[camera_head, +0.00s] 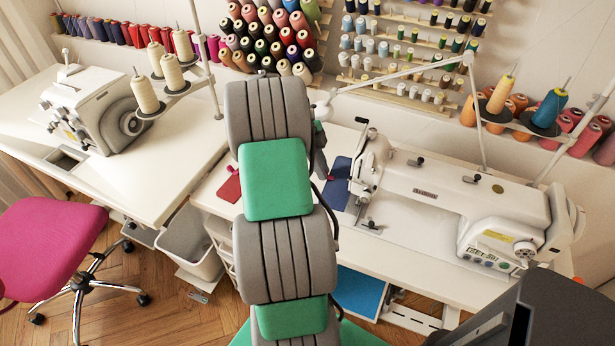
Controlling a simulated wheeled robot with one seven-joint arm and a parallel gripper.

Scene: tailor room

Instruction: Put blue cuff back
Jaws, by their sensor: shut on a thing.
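A dark blue piece of cloth, the blue cuff (341,172), shows just right of my arm, at the left side of the white sewing machine (440,195). My gripper (322,178) is mostly hidden behind my grey and green arm; only a dark part of it shows at the cuff's left edge. It is shut on the blue cuff. The fingertips and the gripped edge are hidden, and I cannot tell whether the cuff touches the table. A red cloth piece (230,188) lies on the white table (400,236), left of my arm.
An overlock machine (95,112) stands on the left table (165,178). Thread stands (545,120) rise at the right. A pink chair (45,245) and a grey bin (190,245) stand at the left. A bright blue panel (360,292) shows below the table's front edge.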

